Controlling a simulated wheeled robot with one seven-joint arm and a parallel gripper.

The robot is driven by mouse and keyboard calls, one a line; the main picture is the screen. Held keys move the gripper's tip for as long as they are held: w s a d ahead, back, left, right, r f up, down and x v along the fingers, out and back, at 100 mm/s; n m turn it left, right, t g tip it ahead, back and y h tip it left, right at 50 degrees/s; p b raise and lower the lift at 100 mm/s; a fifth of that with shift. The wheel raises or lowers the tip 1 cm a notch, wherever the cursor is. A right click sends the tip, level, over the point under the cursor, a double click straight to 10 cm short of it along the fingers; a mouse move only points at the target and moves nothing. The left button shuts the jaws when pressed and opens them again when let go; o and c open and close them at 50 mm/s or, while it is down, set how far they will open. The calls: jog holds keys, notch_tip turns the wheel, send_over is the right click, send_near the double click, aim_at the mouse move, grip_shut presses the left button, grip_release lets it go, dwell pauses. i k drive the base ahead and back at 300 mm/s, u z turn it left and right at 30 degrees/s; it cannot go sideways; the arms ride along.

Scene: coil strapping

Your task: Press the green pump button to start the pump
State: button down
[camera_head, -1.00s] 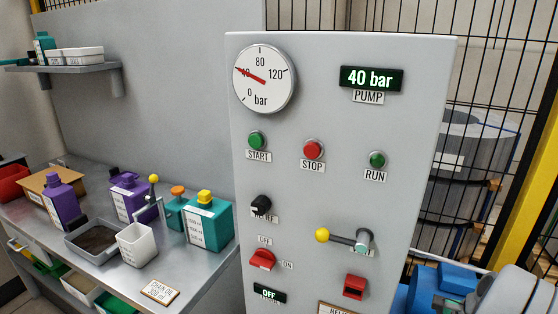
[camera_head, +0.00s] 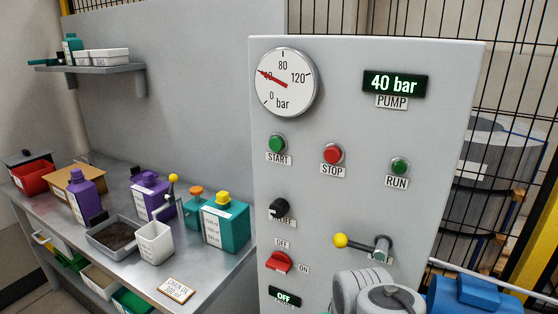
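The green START button (camera_head: 277,144) is on the upper left of the grey control panel (camera_head: 350,130), above its START label. The red STOP button (camera_head: 333,154) is to its right, and a green RUN lamp or button (camera_head: 399,167) is further right. The pump display (camera_head: 394,83) reads 40 bar. The round gauge (camera_head: 286,76) has its red needle near 40. Grey rounded links of my arm show at the bottom right, in front of the lower panel. My gripper is not in view, and nothing touches the START button.
A yellow-knobbed lever (camera_head: 341,240) sticks out of the panel. Below START are a black knob (camera_head: 279,209) and a red switch (camera_head: 279,262). A workbench (camera_head: 215,277) with bottles and trays stands at left. A black mesh fence is behind the panel.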

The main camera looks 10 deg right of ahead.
aim_at(277, 144)
jog(key=z, duration=1.55)
jog(key=k, duration=1.25)
jog(key=u, duration=2.1)
jog(key=i, duration=0.5)
jog(key=u, duration=0.05)
